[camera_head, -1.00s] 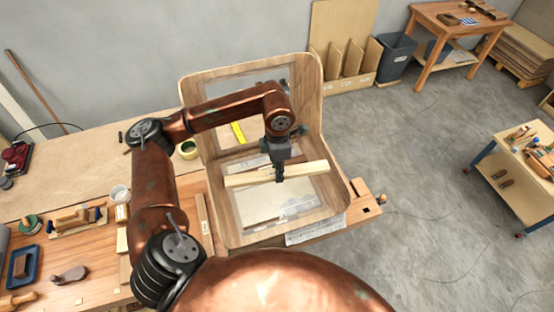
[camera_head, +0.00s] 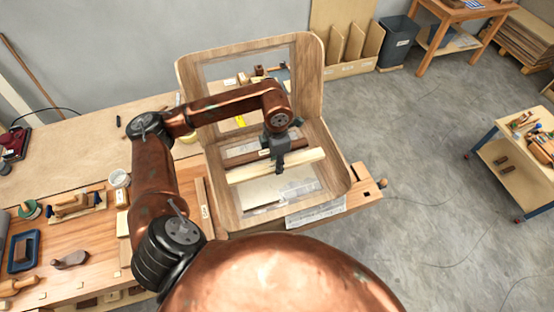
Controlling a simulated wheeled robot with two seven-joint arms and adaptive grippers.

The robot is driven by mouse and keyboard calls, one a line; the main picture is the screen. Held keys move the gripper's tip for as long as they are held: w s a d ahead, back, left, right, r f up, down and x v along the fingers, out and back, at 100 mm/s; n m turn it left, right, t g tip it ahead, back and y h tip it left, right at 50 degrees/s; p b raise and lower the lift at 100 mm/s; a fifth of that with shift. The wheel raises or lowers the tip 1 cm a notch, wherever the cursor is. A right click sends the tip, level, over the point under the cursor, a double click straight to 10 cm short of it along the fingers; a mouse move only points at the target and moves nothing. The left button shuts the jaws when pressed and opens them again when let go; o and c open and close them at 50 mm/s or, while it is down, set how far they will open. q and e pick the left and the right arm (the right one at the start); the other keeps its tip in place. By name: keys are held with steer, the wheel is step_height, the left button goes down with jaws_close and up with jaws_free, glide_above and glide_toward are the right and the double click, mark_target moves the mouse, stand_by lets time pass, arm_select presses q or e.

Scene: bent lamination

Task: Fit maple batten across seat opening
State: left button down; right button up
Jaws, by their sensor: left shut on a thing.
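The pale maple batten (camera_head: 306,158) lies crosswise over the seat opening (camera_head: 268,191) of the bent wooden shell (camera_head: 334,179). Its ends reach toward the left and right sides of the seat frame. Whether it touches the frame or hovers just above it I cannot tell. My left gripper (camera_head: 279,168) points down and is shut on the batten near its middle. The fingers hide that part of it. A dark brown strip (camera_head: 243,160) with a small label lies across the opening just behind the batten, roughly parallel to it. My right gripper is not in view.
The shell's upright back (camera_head: 309,85) with its own opening rises behind my arm. The shell stands on the wooden workbench (camera_head: 95,240). A plane (camera_head: 70,204), a blue-framed tool (camera_head: 23,251) and a white cup (camera_head: 119,179) lie to the left.

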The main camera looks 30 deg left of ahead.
arm_select(q)
steer(key=b, duration=0.2)
glide_above(277, 182)
step_height(277, 182, down, 4)
steer(key=shift+a+f, duration=0.1)
steer(key=shift+f, duration=0.05)
step_height(277, 182, down, 4)
steer(key=b, duration=0.3)
steer(key=shift+f+b, duration=0.15)
steer(key=shift+b, duration=0.15)
steer(key=shift+f, duration=0.2)
steer(key=shift+w+b, duration=0.1)
steer(key=shift+b, duration=0.4)
steer(key=shift+f, duration=0.2)
stand_by(0.3)
steer(key=shift+f+b, duration=0.4)
steer(key=shift+b, duration=0.15)
stand_by(0.3)
steer(key=c, duration=1.4)
jaws_free()
